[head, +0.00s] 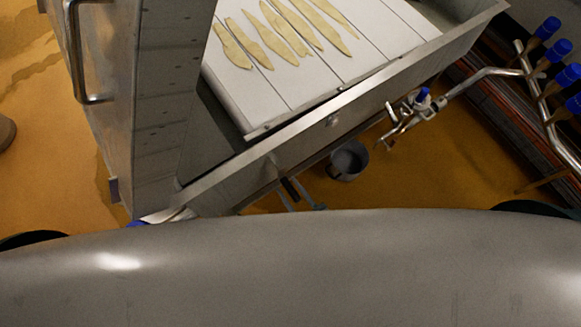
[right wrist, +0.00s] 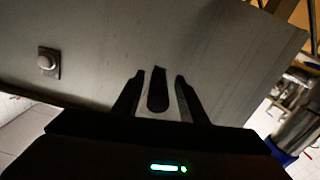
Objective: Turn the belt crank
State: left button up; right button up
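The belt (head: 372,28) is a pale slatted surface inside a steel trough at the top of the head view, with several yellowish strips on it. A small dark piece (head: 290,190) shows below the trough's near side wall; I cannot tell whether it is part of the crank or of my gripper. In the right wrist view my right gripper (right wrist: 158,92) faces a grey steel wall. A dark, rounded, handle-like piece (right wrist: 157,92) stands between its fingers; whether they press on it is unclear. My left gripper is not in view.
A steel cabinet with a bar handle (head: 75,55) stands at the left. A dark bucket (head: 348,160) stands on the orange floor. Pipes with blue caps (head: 548,27) run at the right.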

jog(key=shift+s+d+r, duration=0.1)
jog(key=shift+s+d, duration=0.15)
jog(key=shift+s, duration=0.05)
jog(key=p+v, duration=0.1)
jog(key=v, duration=1.5)
jog(key=shift+s, duration=0.35)
dwell(0.5)
